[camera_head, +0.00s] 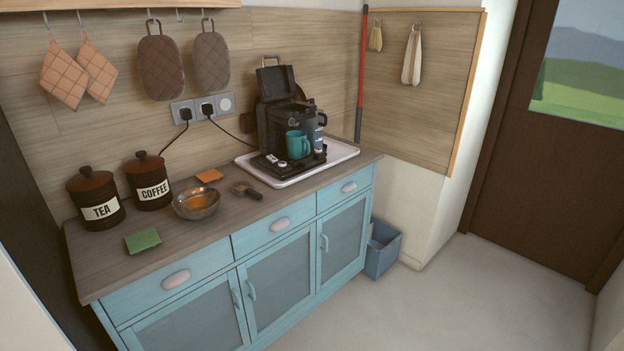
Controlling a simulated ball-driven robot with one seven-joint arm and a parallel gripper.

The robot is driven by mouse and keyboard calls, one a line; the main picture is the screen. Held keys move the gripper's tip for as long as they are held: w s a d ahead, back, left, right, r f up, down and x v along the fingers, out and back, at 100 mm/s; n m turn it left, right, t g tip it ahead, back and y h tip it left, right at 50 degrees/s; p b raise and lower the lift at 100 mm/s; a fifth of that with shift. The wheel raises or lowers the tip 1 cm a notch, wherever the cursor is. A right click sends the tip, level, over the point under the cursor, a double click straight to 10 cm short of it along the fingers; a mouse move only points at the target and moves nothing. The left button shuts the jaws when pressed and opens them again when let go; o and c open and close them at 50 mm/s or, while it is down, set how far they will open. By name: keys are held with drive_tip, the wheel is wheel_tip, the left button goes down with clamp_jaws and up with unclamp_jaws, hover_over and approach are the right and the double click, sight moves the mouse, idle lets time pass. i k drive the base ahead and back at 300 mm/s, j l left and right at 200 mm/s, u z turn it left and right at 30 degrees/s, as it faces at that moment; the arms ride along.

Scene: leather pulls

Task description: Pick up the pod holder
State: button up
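The likely pod holder (246,190) is a small dark item with a short handle. It lies on the wooden worktop (165,232) of the blue cabinet, between the metal bowl (197,204) and the coffee machine's tray. Its handle points toward the front edge of the worktop. It is small in the picture, so its fine shape is hard to tell. My gripper is not in view, and nothing covers the item.
The black coffee machine (284,120), lid raised, and a teal mug (297,145) stand on a white tray (343,152). An orange pad (209,175), TEA (96,200) and COFFEE (148,182) jars and a green sponge (143,240) are nearby. The floor in front is clear.

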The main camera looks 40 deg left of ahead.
sight(242, 188)
drive_tip(key=i+u, duration=0.25)
drive_tip(key=i, duration=0.25)
drive_tip(key=i+l+u, duration=0.1)
drive_tip(key=i+u, duration=0.2)
drive_tip(key=i, duration=0.2)
drive_tip(key=i+l+u, duration=0.25)
drive_tip(key=i, duration=0.2)
